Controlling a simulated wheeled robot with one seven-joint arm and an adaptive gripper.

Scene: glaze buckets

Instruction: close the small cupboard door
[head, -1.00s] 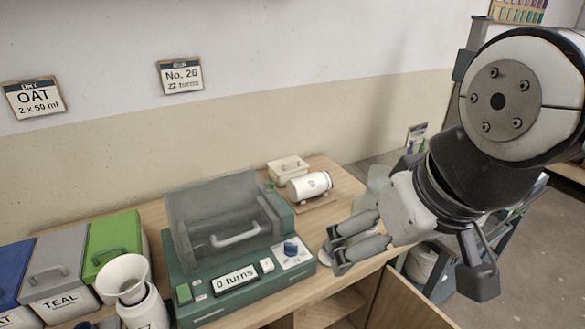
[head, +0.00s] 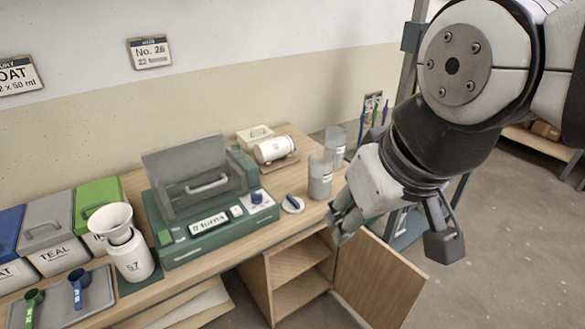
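The small cupboard (head: 290,262) is under the right end of the wooden workbench, with bare shelves showing inside. Its wooden door (head: 375,278) is hinged on the right side of the opening and stands wide open, swung out to the right. My gripper (head: 338,230) is above the door's top edge, near the bench's right end.
On the bench are a green machine (head: 205,200) reading "0 turns", two clear beakers (head: 320,175), a white jar (head: 274,149), a jar with a funnel (head: 130,257) and a tray (head: 90,300) with scoops. Floor is clear to the right of the door.

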